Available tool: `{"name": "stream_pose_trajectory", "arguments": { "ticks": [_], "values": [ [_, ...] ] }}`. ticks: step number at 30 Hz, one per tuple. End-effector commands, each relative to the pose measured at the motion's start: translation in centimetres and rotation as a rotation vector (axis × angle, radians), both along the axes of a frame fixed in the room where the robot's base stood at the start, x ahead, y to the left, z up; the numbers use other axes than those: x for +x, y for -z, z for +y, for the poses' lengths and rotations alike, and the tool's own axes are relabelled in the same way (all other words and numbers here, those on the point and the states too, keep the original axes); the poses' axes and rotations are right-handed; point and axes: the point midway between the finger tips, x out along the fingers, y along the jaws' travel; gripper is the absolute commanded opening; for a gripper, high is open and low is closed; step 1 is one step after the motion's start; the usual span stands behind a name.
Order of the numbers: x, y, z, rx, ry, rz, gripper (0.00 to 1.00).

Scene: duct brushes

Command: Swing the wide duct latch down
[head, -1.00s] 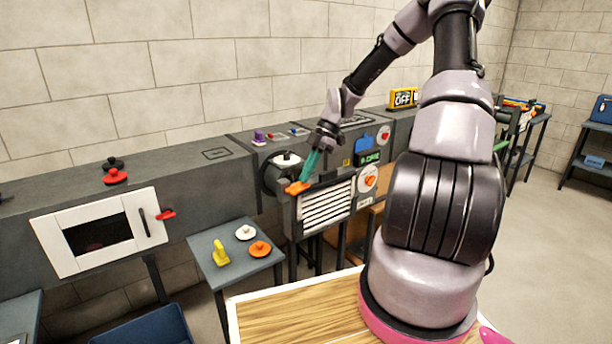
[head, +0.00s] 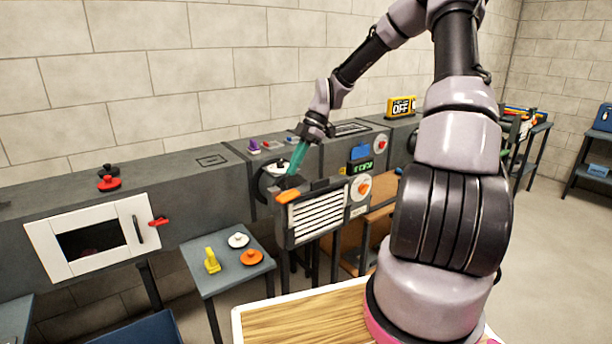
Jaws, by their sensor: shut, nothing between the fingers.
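An orange latch handle (head: 288,196) sits at the top left corner of a slatted vent box on the grey duct. It lies nearly flat, pointing to the left. A red latch (head: 159,221) stands beside the white door further left; which of the two is on the wide duct I cannot tell for sure. My gripper (head: 292,174), with teal fingers, is shut and empty. It points down just above the orange handle, in front of a round dark fitting (head: 272,182). Whether its tips touch the handle is too small to tell.
The slatted vent box (head: 318,217) is close below the gripper. A white-framed door (head: 62,257) is at left. A small table (head: 225,268) holds a yellow piece (head: 212,260), a white knob (head: 238,240) and an orange knob (head: 251,257). An orange dial (head: 363,187) is to the right.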

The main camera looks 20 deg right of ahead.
Motion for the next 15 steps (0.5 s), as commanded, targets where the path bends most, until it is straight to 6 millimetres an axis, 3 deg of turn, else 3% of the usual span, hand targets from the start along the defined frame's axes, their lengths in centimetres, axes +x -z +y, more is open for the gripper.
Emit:
{"name": "stream_pose_trajectory", "arguments": {
  "ticks": [15],
  "values": [
    [1.5, -6.5, -4.6, -0.001, 0.007, -0.002, 0.0]
  ]
}}
